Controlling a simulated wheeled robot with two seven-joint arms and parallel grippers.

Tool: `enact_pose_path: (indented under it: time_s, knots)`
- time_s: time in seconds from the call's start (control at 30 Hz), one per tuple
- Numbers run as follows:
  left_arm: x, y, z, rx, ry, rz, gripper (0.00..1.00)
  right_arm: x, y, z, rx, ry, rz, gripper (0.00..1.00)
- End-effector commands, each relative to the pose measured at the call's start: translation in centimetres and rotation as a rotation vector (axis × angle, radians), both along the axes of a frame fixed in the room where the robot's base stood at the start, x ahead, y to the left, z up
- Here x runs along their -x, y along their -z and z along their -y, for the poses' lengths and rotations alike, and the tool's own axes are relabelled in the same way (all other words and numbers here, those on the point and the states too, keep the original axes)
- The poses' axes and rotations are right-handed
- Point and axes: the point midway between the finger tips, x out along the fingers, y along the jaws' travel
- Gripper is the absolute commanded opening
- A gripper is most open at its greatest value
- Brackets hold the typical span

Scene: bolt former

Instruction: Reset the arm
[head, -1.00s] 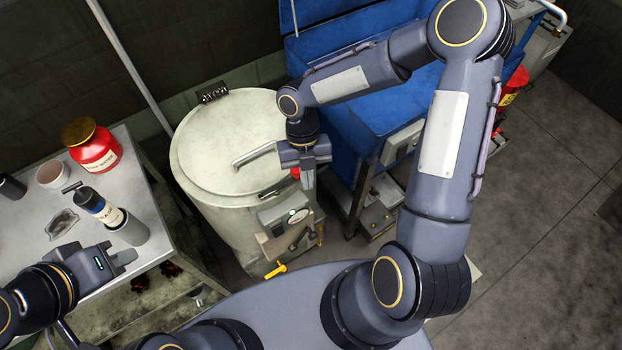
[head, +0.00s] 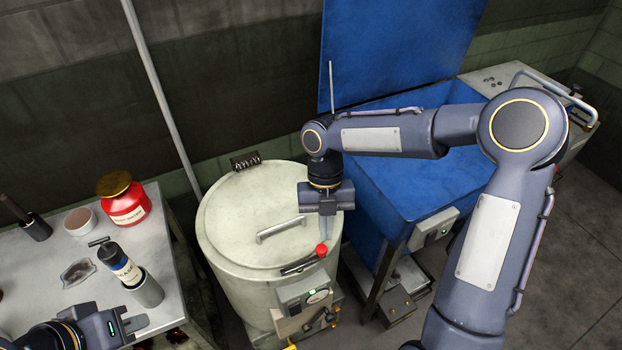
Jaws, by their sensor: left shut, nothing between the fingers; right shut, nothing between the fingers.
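My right gripper (head: 327,224) is shut and empty, pointing down over the right part of the lid of a pale round drum (head: 255,215). The red knob (head: 321,250) of the drum's latch shows just below its fingers; I cannot tell whether they touch. My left gripper (head: 138,323) is shut and empty at the bottom left, by the front edge of the metal table (head: 50,255), below a grey cup (head: 149,292). The rest of the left arm is mostly cut off by the frame.
A blue open-lidded tank (head: 385,205) stands right of the drum. Floor is clear at the far right.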

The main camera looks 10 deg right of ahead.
Motion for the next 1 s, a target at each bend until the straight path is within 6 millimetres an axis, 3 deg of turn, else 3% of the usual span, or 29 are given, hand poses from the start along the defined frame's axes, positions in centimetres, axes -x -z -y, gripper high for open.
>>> enact_pose_path:
  time_s: [0.23,0.37,0.53,0.7,0.9,1.0]
  knots:
    - [0.0,0.0,0.0,0.000,0.000,0.000,0.00,0.4,-0.6,0.4,0.025,0.067,0.013,0.00]
    - [0.0,0.0,0.0,0.000,0.000,0.000,0.00,1.8,-2.8,2.0,0.110,0.353,0.065,0.00]
    - [0.0,0.0,0.0,0.000,0.000,0.000,0.00,5.5,-6.2,4.7,0.203,1.022,0.140,0.00]
    - [0.0,0.0,0.0,0.000,0.000,0.000,0.00,9.7,-8.4,6.5,0.165,1.755,0.119,0.00]
    - [0.0,0.0,0.0,0.000,0.000,0.000,0.00,13.8,-9.4,7.2,-0.032,2.525,-0.134,0.00]
    - [0.0,0.0,0.0,0.000,0.000,0.000,0.00,15.0,-9.5,7.0,-0.135,2.773,-0.317,0.00]
